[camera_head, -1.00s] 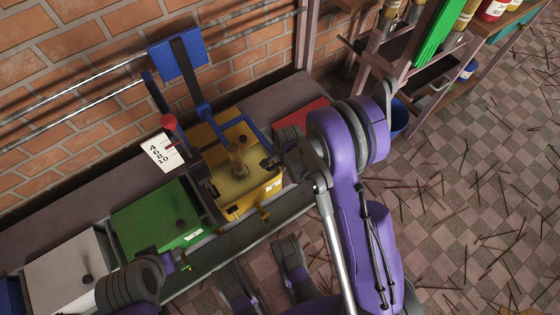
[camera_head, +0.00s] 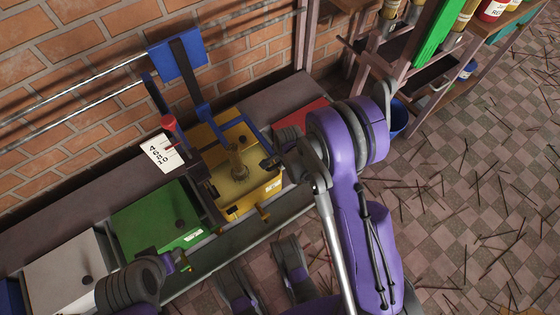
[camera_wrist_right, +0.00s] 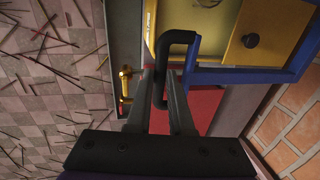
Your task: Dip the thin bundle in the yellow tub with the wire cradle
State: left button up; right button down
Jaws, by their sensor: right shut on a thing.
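The yellow tub (camera_head: 262,190) stands on the bench with its opening uncovered and tan liquid inside. The thin brown bundle (camera_head: 238,163) stands roughly upright in that opening, its lower end hidden in the liquid. The blue cradle frame (camera_head: 207,114) reaches over the tub; its fine wires are too small to tell. My right gripper (camera_head: 268,164) is at the tub's right side. In the right wrist view it is shut on the black handle (camera_wrist_right: 176,40) joined to the blue frame. My left gripper (camera_head: 183,262) is near the green tub's front; its jaws are unclear.
A green-lidded tub (camera_head: 150,218) and a white-lidded tub (camera_head: 65,275) stand to the left. A red lid (camera_head: 305,115) lies right of the yellow tub. A number card (camera_head: 160,152) and red-topped post (camera_head: 169,122) stand behind. Brass taps (camera_head: 264,213) stick out in front.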

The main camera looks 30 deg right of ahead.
jog(key=shift+r, duration=0.1)
dwell(0.8)
notch_tip(320, 180, up, 15)
jog(key=p, duration=0.7)
jog(key=shift+f, duration=0.2)
jog(key=c, duration=0.8)
grip_release()
jog(key=r+p, duration=0.1)
jog(key=r, duration=0.2)
jog(key=s+r+p, duration=0.1)
jog(key=r, duration=0.3)
jog(key=s+r, duration=0.1)
jog(key=r, duration=0.2)
jog(key=shift+d+r+p, duration=0.15)
jog(key=shift+r+p, duration=0.15)
jog(key=shift+p, duration=0.1)
